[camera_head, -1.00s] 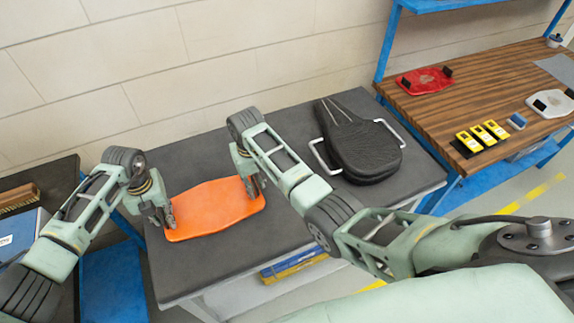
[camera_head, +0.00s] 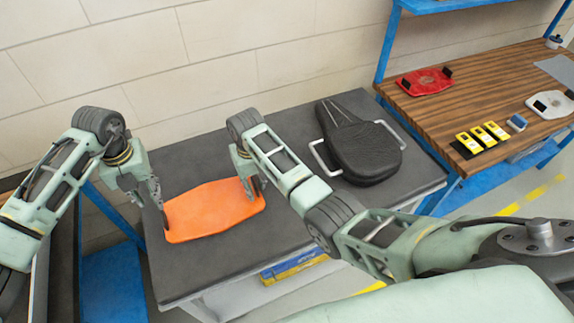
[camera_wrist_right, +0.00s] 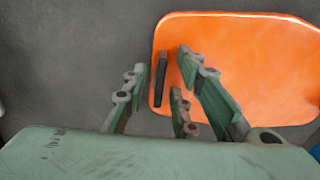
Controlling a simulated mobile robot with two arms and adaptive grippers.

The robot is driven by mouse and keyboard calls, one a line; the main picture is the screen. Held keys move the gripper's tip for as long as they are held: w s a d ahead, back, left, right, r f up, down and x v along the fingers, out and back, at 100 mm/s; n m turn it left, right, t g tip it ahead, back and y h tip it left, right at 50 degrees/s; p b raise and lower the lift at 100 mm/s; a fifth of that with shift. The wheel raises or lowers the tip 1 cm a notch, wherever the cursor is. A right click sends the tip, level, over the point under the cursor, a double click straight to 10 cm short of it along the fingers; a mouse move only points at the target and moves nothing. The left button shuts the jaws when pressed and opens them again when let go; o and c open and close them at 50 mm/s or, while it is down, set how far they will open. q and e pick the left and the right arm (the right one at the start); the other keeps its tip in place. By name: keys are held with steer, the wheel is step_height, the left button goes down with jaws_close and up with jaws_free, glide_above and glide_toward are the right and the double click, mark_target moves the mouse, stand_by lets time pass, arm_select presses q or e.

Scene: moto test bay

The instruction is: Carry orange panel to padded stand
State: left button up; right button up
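The orange panel (camera_head: 212,212) lies flat on the dark grey table top (camera_head: 240,255). In the right wrist view the panel (camera_wrist_right: 250,70) has a dark upright grip (camera_wrist_right: 160,80) at its near edge. My right gripper (camera_head: 248,180) is over the panel's right end; in the wrist view its fingers (camera_wrist_right: 158,85) are apart on both sides of that grip, with gaps showing. My left gripper (camera_head: 153,200) is beside the panel's left end, its fingers too small to read. I cannot clearly identify a padded stand.
A black padded, seat-shaped thing (camera_head: 360,145) with metal side handles lies on the same table, right of my right arm. The wooden bench (camera_head: 450,110) at right holds a red panel (camera_head: 425,81), a white panel (camera_head: 551,104) and yellow items (camera_head: 482,137). A wall stands behind.

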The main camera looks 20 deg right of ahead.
step_height(320, 180, up, 12)
stand_by(0.6)
stand_by(0.4)
